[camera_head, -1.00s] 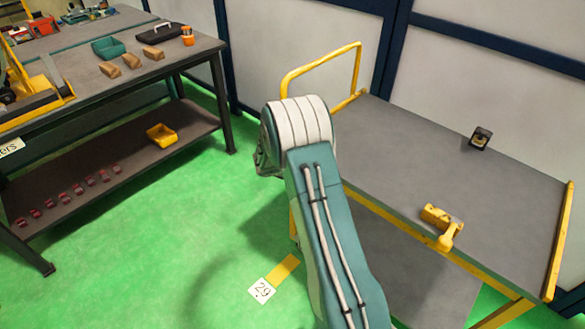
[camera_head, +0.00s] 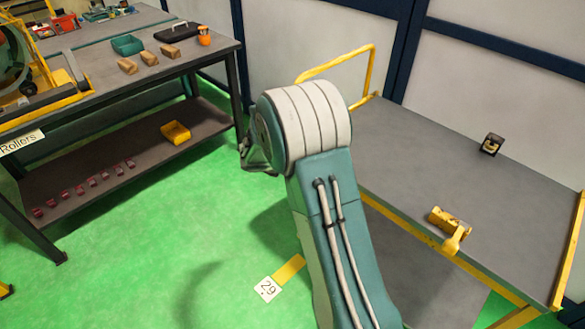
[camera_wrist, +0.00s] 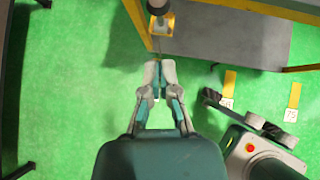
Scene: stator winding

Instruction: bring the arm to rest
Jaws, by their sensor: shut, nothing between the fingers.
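My gripper (camera_wrist: 160,76) shows in the wrist view with its fingertips together and nothing between them. It hangs over the green floor (camera_wrist: 85,100), just short of the cart's edge. In the head view my arm rises from the bottom and bends at a white-banded joint. The gripper is mostly hidden behind that joint there.
A grey cart (camera_head: 400,150) with yellow rails stands at the right. It carries a yellow tool (camera_head: 450,226) and a small dark block (camera_head: 491,144). A workbench (camera_head: 170,72) at the left holds wooden blocks and a green bin (camera_head: 127,45). Green floor lies open between them.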

